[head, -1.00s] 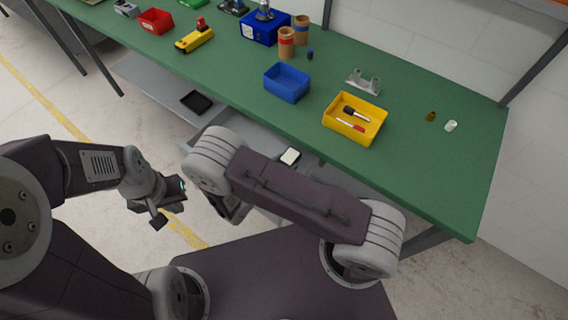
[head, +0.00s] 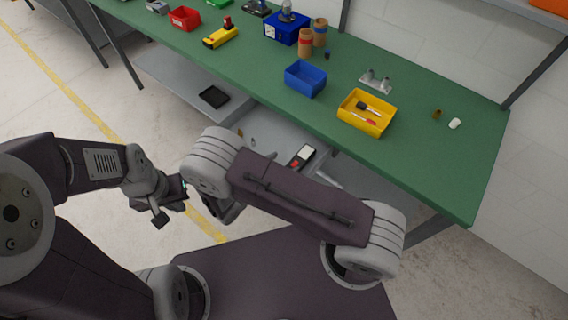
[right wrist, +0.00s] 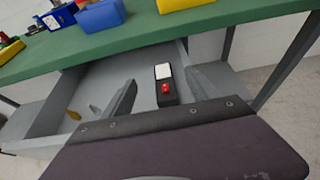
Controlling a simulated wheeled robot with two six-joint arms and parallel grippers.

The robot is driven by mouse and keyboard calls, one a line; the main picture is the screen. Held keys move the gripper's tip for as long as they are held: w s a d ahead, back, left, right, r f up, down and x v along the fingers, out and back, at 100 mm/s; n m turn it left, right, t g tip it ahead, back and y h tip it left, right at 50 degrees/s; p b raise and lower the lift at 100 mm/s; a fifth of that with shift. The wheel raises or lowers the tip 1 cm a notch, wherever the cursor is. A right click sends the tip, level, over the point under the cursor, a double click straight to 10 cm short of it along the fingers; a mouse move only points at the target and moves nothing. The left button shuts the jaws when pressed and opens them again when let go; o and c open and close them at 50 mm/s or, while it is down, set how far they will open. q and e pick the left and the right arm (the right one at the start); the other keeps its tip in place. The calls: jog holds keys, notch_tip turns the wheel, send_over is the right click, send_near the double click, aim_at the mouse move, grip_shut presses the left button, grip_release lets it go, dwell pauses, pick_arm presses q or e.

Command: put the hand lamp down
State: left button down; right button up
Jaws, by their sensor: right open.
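A black hand-held unit with a white panel and a red button, which I take for the hand lamp (right wrist: 166,84), lies in the open grey drawer under the bench. It also shows in the head view (head: 302,156), just beyond my right arm. My right gripper (right wrist: 160,95) is open; in the right wrist view its two fingers stand apart on either side of the lamp, with visible gaps. In the head view my right arm mostly hides this gripper. My left gripper (head: 172,203) is at the left, away from the bench, its fingers apart and empty.
The green bench (head: 420,170) carries a blue bin (head: 305,78), a yellow bin (head: 352,122) with tools and a yellow device (head: 219,37). The drawer (right wrist: 85,88) has a small yellow item (right wrist: 73,114) at its left. A black tray (head: 213,97) lies on the lower shelf.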

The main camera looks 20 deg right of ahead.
jog(key=s+d+r+m+g+y, duration=0.2)
jog(key=s+d+r+m+g, duration=0.2)
jog(key=s+d+m+g, duration=0.55)
jog(key=a+r+m+t+y, duration=0.2)
jog(key=r+m+y, duration=0.4)
jog(key=m, duration=1)
jog(key=a+y, duration=0.1)
jog(key=y, duration=0.2)
jog(key=shift+a+r+t, duration=0.15)
jog(key=shift+a+t, duration=0.1)
jog(key=shift+t, duration=0.1)
jog(key=shift+d, duration=0.1)
